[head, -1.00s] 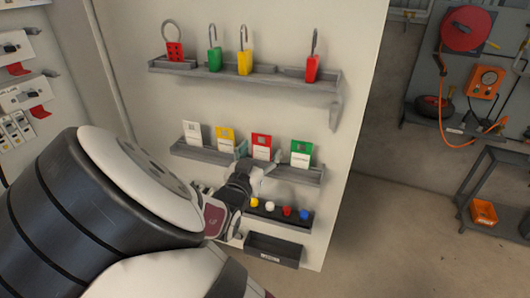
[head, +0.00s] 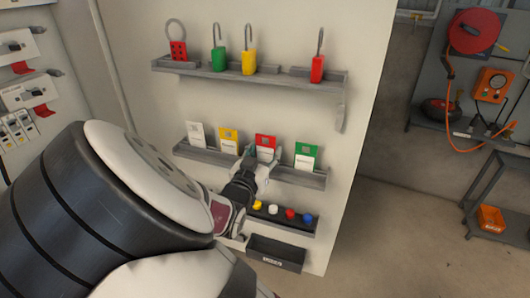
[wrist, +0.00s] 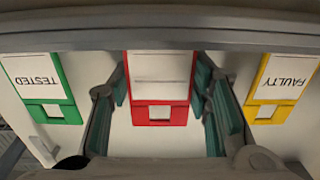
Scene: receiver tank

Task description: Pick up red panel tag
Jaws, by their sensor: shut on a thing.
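The red panel tag (head: 265,146), red-topped with a white lower part, stands in the tag shelf (head: 310,180) on the pale wall. My gripper (head: 258,160) is at the tag from the front, its fingers shut on it. In the wrist view the red tag (wrist: 160,90) appears upside down between the two finger pads (wrist: 162,85). Its lower edge is at the shelf's lip, and I cannot tell whether it is lifted. The green tag (head: 306,155) is to its right and the yellow tag (head: 229,140) to its left.
A white tag (head: 196,134) stands at the shelf's left end. Above is a shelf with padlocks (head: 249,58) and a red hasp (head: 178,50). Below are coloured knobs (head: 290,214) on a ledge and a dark bin (head: 275,254).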

